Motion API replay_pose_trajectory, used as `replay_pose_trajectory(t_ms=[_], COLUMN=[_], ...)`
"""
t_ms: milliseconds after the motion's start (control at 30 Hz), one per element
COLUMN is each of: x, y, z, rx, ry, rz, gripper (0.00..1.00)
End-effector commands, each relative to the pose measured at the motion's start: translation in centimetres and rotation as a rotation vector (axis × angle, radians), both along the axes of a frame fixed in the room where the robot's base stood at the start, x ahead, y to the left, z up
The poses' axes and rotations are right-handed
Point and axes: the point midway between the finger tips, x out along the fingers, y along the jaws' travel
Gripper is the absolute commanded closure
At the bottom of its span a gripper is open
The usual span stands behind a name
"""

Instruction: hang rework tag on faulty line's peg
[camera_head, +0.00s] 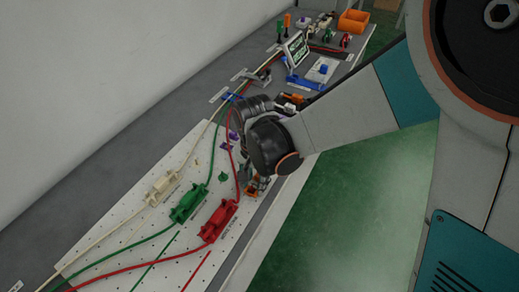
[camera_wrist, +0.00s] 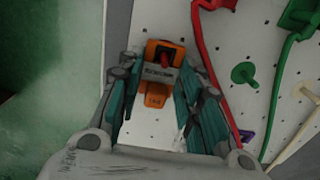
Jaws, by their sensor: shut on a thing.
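An orange tag (camera_wrist: 156,93) with a grey, lettered band sits between my gripper's fingers (camera_wrist: 163,78) in the wrist view. The lettering is too small to read surely. A short red peg-like piece (camera_wrist: 165,58) shows at the tag's upper opening; I cannot tell whether the tag is around it or only over it. In the head view a bit of orange (camera_head: 252,192) shows under my gripper (camera_head: 258,186), low over the white pegboard's right edge. A green peg (camera_wrist: 245,73) stands bare to the right, and also shows in the head view (camera_head: 222,176).
White (camera_head: 162,187), green (camera_head: 188,203) and red (camera_head: 218,221) fixtures with matching cables lie on the pegboard (camera_head: 120,215). A tilted display (camera_head: 294,50) with unreadable text and an orange bin (camera_head: 353,21) stand at the far end. The green floor (camera_head: 340,200) is clear.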

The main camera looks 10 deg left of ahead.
Motion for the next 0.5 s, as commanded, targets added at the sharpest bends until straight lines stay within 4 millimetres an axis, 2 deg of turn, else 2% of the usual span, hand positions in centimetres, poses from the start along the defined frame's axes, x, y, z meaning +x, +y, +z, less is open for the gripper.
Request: replay_pose_trajectory(t_ms=[200, 233, 333, 500], x=[0.0, 0.0, 0.0, 0.0], y=[0.0, 0.01, 0.01, 0.01], z=[-0.03, -0.03, -0.02, -0.02], rx=[0.0, 0.0, 0.0, 0.0], ry=[0.0, 0.0, 0.0, 0.0], rz=[0.0, 0.0, 0.0, 0.0], gripper=[0.79, 0.65, 0.44, 0.44])
